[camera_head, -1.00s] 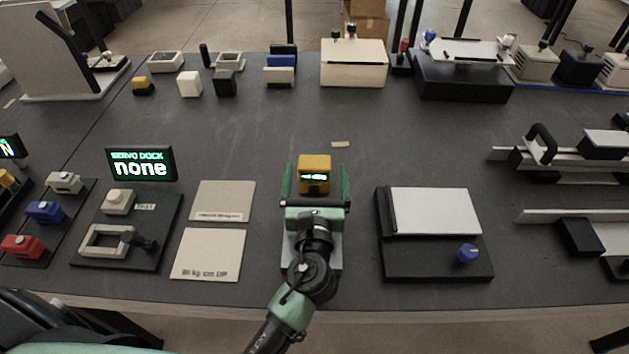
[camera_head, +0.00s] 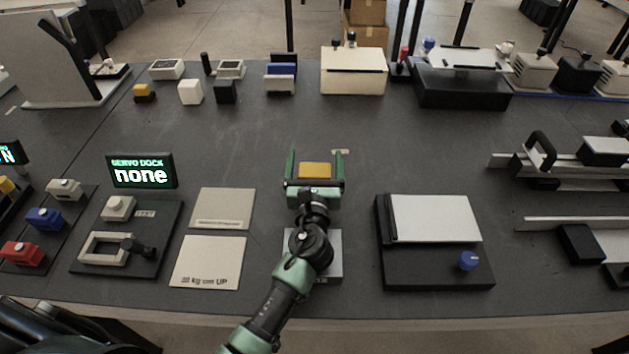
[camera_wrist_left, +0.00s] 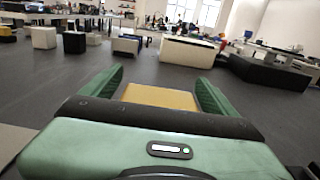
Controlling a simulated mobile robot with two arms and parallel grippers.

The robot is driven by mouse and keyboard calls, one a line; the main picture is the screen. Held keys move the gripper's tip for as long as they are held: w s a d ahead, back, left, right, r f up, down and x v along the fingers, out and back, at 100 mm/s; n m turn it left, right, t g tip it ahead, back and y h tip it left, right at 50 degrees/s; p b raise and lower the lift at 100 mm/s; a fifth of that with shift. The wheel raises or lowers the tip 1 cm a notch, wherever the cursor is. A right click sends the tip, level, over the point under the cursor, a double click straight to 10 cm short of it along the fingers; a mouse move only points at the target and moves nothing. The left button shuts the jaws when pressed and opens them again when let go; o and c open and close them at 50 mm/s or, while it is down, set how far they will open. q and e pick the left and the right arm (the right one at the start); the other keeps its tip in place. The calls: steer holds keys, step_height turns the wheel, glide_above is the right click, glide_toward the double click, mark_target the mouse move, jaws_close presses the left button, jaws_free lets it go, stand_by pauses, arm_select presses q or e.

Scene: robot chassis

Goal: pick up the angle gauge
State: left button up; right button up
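The angle gauge is a small yellow block (camera_head: 315,170); a lit display showed on it a second ago, but that face is hidden now. My left gripper (camera_head: 315,163) is open, with one green finger on each side of the block. A gap shows between the block and each finger in the head view. In the left wrist view the yellow block (camera_wrist_left: 160,96) sits low between the two fingers (camera_wrist_left: 162,92). My gripper's palm hides its near side. A light grey plate (camera_head: 328,262) lies under my left arm. My right gripper does not show.
To the left are two beige cards (camera_head: 208,262) and a black board with a "SERVO DOCK none" sign (camera_head: 141,170). To the right is a black base with a white plate (camera_head: 436,218) and a blue knob. Several small blocks stand at the back.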

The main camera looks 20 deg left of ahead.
arm_select(q)
steer(key=c, duration=1.4)
steer(key=shift+o, duration=0.2)
steer(key=shift+r, duration=0.1)
